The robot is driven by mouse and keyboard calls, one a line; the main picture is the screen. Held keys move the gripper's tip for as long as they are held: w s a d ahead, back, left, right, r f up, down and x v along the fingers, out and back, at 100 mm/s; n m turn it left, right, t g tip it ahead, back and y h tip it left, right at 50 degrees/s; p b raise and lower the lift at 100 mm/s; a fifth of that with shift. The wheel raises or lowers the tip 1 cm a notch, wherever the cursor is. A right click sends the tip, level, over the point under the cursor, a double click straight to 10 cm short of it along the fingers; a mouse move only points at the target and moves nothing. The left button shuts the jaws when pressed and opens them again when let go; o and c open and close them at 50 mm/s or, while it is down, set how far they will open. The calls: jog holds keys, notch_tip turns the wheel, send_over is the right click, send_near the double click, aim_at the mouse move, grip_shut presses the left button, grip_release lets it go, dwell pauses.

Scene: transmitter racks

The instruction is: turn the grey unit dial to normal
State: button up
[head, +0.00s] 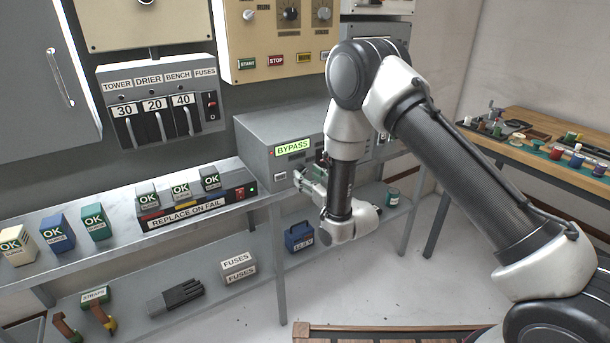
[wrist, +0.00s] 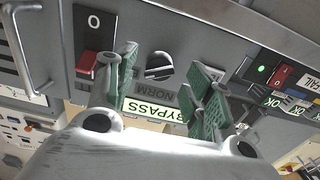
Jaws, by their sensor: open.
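The grey unit (head: 283,127) stands on the shelf in the head view, with a lit green BYPASS label (head: 292,146) on its front. In the wrist view its dial (wrist: 159,65) is a round dark knob with a pale part. A NORM label (wrist: 152,86) and the lit BYPASS label (wrist: 152,108) appear upside down near it. My gripper (wrist: 163,72) is open, with green-padded fingers on either side of the dial in the picture. I cannot tell whether they touch it. In the head view my gripper (head: 310,184) is at the unit's front, and my arm hides the dial.
A red rocker switch (wrist: 88,63) is beside my left finger in the wrist view. The REPLACE ON FAIL strip (head: 190,214) with several OK blocks is left of the unit. A blue case (head: 299,237) is on the lower shelf. A workbench (head: 540,150) stands at right.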

aim_at(302, 171)
jog(key=shift+x, duration=1.1)
jog(key=c, duration=1)
jog(key=shift+n, duration=0.4)
jog(key=n, duration=1)
jog(key=shift+w+d+n, duration=0.1)
jog(key=shift+n, duration=0.6)
jog(key=o, duration=1)
